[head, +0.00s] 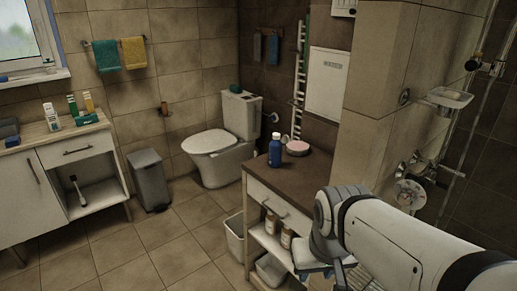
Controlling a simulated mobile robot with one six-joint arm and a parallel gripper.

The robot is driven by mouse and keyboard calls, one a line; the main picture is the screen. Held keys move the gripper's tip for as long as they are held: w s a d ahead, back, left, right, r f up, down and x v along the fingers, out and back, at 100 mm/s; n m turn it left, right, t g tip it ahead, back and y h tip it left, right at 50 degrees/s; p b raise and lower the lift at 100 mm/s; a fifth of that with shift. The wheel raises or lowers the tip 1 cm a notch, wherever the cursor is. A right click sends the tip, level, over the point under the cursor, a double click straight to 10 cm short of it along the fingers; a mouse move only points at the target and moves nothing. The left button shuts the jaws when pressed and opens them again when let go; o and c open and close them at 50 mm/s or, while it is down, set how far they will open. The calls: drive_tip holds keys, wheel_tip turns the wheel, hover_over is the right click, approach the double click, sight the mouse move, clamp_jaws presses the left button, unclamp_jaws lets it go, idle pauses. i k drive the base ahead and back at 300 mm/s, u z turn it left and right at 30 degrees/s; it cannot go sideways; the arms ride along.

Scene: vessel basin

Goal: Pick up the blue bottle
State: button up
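The blue bottle (275,154) stands upright on the dark top of a cabinet (296,184) right of the picture's middle. My arm comes in from the lower right, in front of the cabinet. The end of the arm is lower right of the bottle and apart from it. My gripper's fingers cannot be made out clearly, so I cannot tell whether they are open or shut. Nothing stands in front of the bottle in this view.
A pink round item (297,147) sits right of the bottle, close to the wall. A white toilet (213,155) stands behind, left of the cabinet. A grey bin (149,180) and a white vanity (70,165) are at the left. The tiled floor between is clear.

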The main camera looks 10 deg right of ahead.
sight(276, 146)
drive_tip(key=u, duration=1.95)
drive_tip(key=i, duration=1.95)
drive_tip(key=z, duration=3.25)
drive_tip(key=i, duration=1)
drive_tip(key=u, duration=0.05)
